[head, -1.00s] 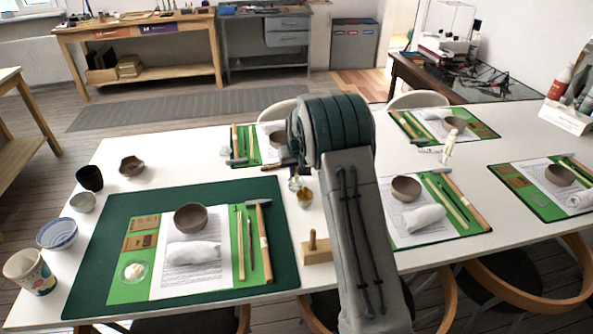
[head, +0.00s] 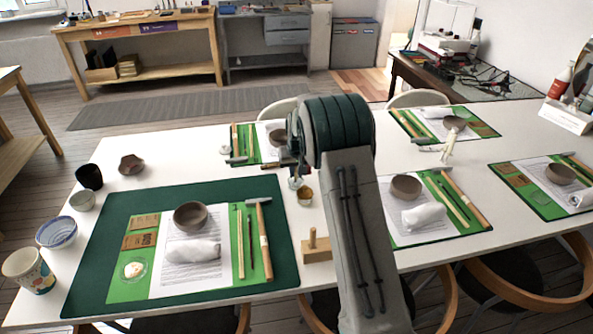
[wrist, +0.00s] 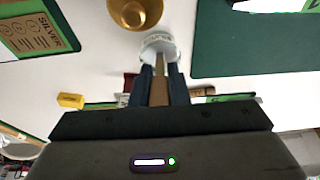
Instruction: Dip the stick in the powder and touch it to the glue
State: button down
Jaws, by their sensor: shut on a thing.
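My gripper (wrist: 160,88) is shut on a wooden stick (wrist: 159,68), as the wrist view shows. The stick's far end meets or overlaps a small white printed jar (wrist: 158,45); I cannot tell whether the tip is inside it. A gold-coloured cup (wrist: 135,12) stands beside the jar, apart from the stick. In the head view the cup (head: 305,196) and the jar (head: 295,183) stand right of the big green mat, just below my gripper, which my arm mostly hides. I cannot tell which container holds powder or glue.
A dark green mat (head: 110,222) with a brown bowl (head: 190,215) and tools lies left of the cup. A wooden block with a peg (head: 316,250) stands near the front edge. More work sets lie to the right. Several cups line the table's left end.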

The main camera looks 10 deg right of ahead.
jog(key=shift+r+p, duration=1.9)
jog(key=shift+r, duration=1.6)
